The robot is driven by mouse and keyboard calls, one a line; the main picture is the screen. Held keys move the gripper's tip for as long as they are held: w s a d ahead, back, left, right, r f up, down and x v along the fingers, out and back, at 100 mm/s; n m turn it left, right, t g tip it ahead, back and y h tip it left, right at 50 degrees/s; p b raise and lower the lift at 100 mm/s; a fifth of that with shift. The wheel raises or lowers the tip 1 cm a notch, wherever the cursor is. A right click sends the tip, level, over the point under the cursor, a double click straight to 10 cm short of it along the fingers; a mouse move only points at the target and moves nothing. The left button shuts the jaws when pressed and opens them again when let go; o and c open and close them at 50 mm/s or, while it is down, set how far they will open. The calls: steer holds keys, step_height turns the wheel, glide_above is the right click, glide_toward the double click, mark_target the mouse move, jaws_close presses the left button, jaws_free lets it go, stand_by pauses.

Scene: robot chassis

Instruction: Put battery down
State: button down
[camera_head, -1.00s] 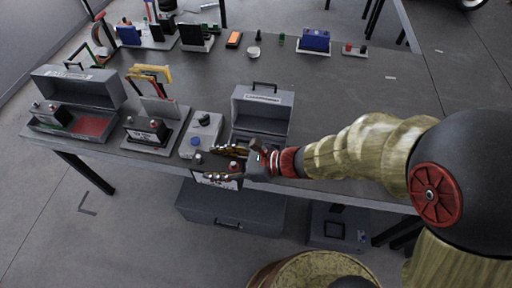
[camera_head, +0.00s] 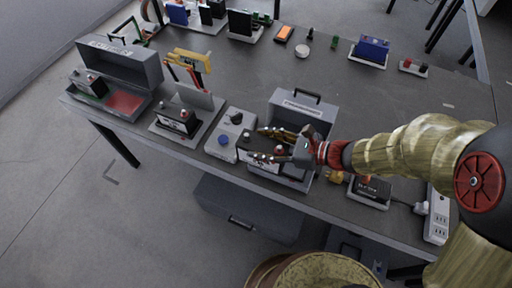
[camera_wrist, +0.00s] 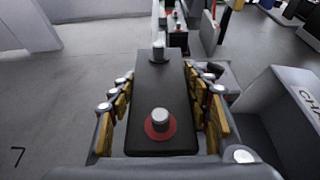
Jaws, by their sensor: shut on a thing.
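The battery is a dark block with two silver posts, one ringed in red, seen from above in the wrist view (camera_wrist: 160,85). My gripper (camera_wrist: 166,88) is shut on its two long sides. In the head view, my gripper (camera_head: 272,145) holds the battery (camera_head: 258,147) at the table's near edge, in front of the open grey case (camera_head: 316,107). The fingers partly hide the battery and its underside is hidden, so I cannot tell whether it touches anything. The lettered case lid is at right in the wrist view (camera_wrist: 293,98).
Farther left are a battery on a stand (camera_head: 178,120) and another open case (camera_head: 122,62). A dark device (camera_head: 371,190) and power strip (camera_head: 438,215) sit right. The table middle (camera_head: 310,70) is clear.

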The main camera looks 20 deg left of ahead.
mark_target(276, 142)
steer(key=w+d+f, duration=0.1)
steer(key=w+d+f+b, duration=0.1)
steer(key=w+d, duration=0.1)
steer(key=shift+w+d, duration=0.15)
steer(key=shift+d, duration=0.1)
steer(key=shift+w+d+f+b, duration=0.55)
steer(key=shift+f+b, duration=0.2)
steer(key=shift+f, duration=0.7)
steer(key=shift+w+d+f+b, duration=0.55)
steer(key=shift+f+b, duration=0.25)
steer(key=shift+f, duration=0.6)
steer(key=shift+w+d+f+b, duration=0.4)
steer(key=shift+d+f+b, duration=0.3)
steer(key=shift+f, duration=0.75)
steer(key=shift+a, duration=0.1)
steer(key=c, duration=0.9)
jaws_free()
steer(key=shift+s+f, duration=0.15)
steer(key=shift+f, duration=0.05)
